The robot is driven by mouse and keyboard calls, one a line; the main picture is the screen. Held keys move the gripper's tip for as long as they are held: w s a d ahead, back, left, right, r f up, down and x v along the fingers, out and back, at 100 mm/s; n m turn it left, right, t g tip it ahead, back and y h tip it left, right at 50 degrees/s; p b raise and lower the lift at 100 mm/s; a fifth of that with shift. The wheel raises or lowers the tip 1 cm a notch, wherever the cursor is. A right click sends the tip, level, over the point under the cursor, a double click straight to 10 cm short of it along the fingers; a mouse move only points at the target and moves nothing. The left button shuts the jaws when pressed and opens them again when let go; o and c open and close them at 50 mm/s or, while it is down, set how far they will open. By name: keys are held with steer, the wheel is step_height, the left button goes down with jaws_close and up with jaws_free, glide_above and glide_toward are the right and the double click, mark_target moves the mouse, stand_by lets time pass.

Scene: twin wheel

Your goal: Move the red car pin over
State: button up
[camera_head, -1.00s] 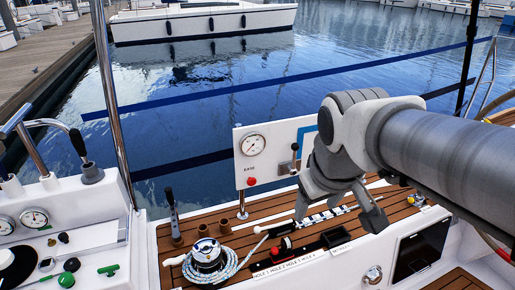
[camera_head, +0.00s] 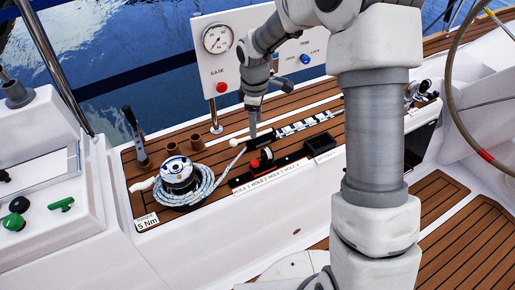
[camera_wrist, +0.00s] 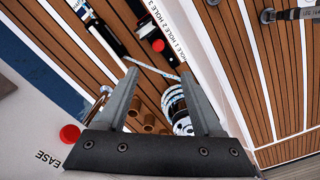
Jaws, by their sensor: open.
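A label strip beside the track reads HOLE 1 to HOLE 4.
A winch (camera_head: 178,176) wrapped in rope stands left of the track. A black open box (camera_head: 320,144) sits at its right end. A white-knobbed lever (camera_head: 236,142) lies close to my gripper. A white panel (camera_head: 208,62) with gauge and red button stands behind. Brown cups (camera_head: 197,142) stand left.

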mark_target(255, 161)
steer(key=shift+n, duration=0.3)
steer(key=f+b, duration=0.1)
steer(key=f, duration=0.6)
steer(key=f+b, duration=0.2)
steer(key=f, duration=0.5)
steer(key=w+f+b, duration=0.1)
steer(key=f+b, duration=0.1)
steer(key=f, duration=0.4)
steer(key=shift+w+a+f, duration=0.1)
steer(key=shift+a+f, duration=0.1)
steer(key=shift+f, duration=0.2)
jaws_close()
